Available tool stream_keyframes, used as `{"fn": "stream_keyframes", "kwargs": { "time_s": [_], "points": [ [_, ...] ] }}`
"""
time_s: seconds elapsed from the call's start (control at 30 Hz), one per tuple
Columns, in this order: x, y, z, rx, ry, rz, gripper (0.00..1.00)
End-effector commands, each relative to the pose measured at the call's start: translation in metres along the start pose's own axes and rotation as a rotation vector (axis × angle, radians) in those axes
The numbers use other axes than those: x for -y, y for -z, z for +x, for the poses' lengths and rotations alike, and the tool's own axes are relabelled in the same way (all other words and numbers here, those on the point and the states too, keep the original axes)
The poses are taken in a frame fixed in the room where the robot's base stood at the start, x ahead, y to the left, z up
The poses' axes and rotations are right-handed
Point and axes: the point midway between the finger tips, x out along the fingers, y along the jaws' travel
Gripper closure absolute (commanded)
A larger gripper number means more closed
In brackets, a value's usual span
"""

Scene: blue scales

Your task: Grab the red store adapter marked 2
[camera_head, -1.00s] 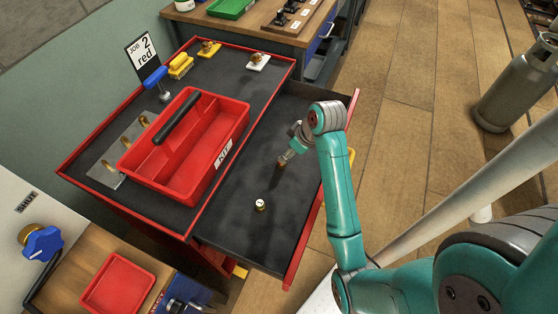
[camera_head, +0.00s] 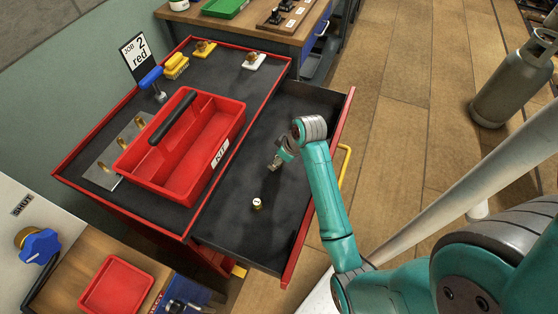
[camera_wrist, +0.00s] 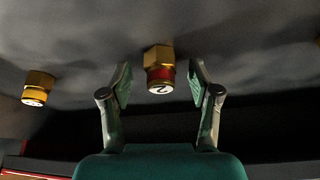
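The red-banded brass adapter (camera_wrist: 159,72) shows in the wrist view with a white face marked 2. It stands between the fingertips of my gripper (camera_wrist: 160,74), with a gap visible on both sides. In the head view my gripper (camera_head: 276,164) is low over the open drawer (camera_head: 262,238) and hides this adapter. My gripper is open and holds nothing. A second brass adapter (camera_wrist: 38,88) with a white face is at the left in the wrist view. An adapter (camera_head: 257,203) with a white top stands in the drawer, nearer the front in the head view.
A red tote (camera_head: 188,188) marked KIT stands on the cart top, left of the drawer. A sign (camera_head: 138,54) reads "JOB 2 red". Part of another brass piece (camera_wrist: 317,42) shows at the wrist view's right edge. The drawer's red front (camera_head: 320,190) borders my arm.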

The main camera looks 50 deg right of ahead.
Motion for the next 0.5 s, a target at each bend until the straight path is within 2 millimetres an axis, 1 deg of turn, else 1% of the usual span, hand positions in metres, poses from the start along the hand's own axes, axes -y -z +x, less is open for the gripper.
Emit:
{"fn": "stream_keyframes", "kwargs": {
  "time_s": [0.03, 0.07, 0.1, 0.17, 0.2, 0.23, 0.5],
  "points": [
    [-0.0001, 0.0001, -0.0002, 0.0, 0.0, 0.0, 0.53],
    [-0.0001, 0.0001, -0.0002, 0.0, 0.0, 0.0, 0.6],
    [-0.0001, 0.0002, -0.0003, 0.0, 0.0, 0.0, 0.7],
    [-0.0001, 0.0002, -0.0004, 0.0, 0.0, 0.0, 0.85],
    [-0.0001, 0.0002, -0.0004, 0.0, 0.0, 0.0, 0.95],
    [-0.0001, 0.0002, -0.0004, 0.0, 0.0, 0.0, 1.0],
    [-0.0001, 0.0004, -0.0008, 0.0, 0.0, 0.0, 1.0]
  ]
}}
